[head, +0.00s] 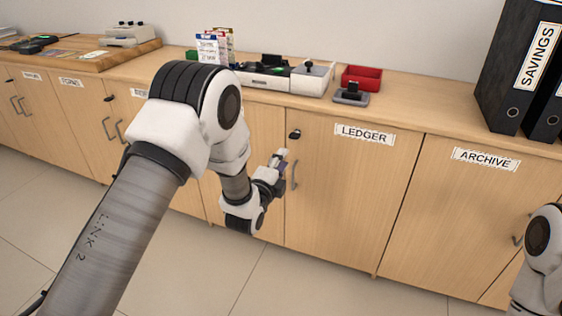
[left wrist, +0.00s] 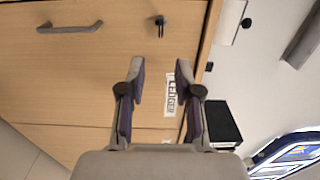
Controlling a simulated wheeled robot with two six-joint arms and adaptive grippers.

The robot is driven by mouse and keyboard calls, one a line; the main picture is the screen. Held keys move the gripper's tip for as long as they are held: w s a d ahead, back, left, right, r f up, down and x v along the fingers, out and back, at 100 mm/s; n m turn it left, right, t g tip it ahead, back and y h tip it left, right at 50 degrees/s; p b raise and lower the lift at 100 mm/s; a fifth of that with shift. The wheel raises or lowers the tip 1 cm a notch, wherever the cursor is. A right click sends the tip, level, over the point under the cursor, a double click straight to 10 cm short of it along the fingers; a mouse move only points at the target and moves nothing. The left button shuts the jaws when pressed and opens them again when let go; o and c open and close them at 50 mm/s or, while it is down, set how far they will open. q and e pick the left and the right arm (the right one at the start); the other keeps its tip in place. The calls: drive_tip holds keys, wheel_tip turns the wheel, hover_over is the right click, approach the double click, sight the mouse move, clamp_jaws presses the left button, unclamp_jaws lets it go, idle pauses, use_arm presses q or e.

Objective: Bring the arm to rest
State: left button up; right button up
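My left arm reaches in from the left of the head view. Its gripper (head: 281,158) hangs in front of the cabinet fronts, below the counter top and beside the ledger door's handle (head: 294,175). In the left wrist view my left gripper (left wrist: 162,80) has its two fingers apart with nothing between them. The ledger door (head: 345,200) is shut, and its label (left wrist: 172,95) shows partly behind one finger. I cannot tell the exact gap between the fingers and the door. Part of my right arm shows at the lower right of the head view; its gripper is out of view.
The counter top (head: 425,115) carries a card rack (head: 222,48), a white device (head: 312,78), a red tray (head: 362,76), a small dark stamp-like item (head: 351,95) and black binders (head: 510,70). The archive door (head: 470,220) is shut. The tiled floor (head: 320,285) in front is clear.

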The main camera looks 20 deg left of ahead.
use_arm(q)
drive_tip(key=s+a+f+n+g, duration=0.15)
drive_tip(key=s+f+g, duration=0.35)
drive_tip(key=s+f, duration=0.65)
drive_tip(key=s+a+f+n+g, duration=0.1)
drive_tip(key=s+f+n+g, duration=0.25)
drive_tip(key=s+f, duration=0.8)
drive_tip(key=s+f+n+g, duration=0.5)
drive_tip(key=s+f, duration=0.2)
drive_tip(key=s, duration=0.3)
drive_tip(key=s+n+g, duration=0.5)
drive_tip(key=s+n, duration=0.4)
drive_tip(key=s, duration=0.2)
wheel_tip(320, 180, up, 30)
drive_tip(key=p, duration=2.9)
drive_tip(key=shift+w+d+y+p, duration=0.25)
drive_tip(key=shift+d+y+p, duration=0.05)
drive_tip(key=shift+p, duration=0.05)
drive_tip(key=shift+o, duration=0.2)
drive_tip(key=shift+r+t, duration=0.15)
drive_tip(key=shift+t, duration=0.1)
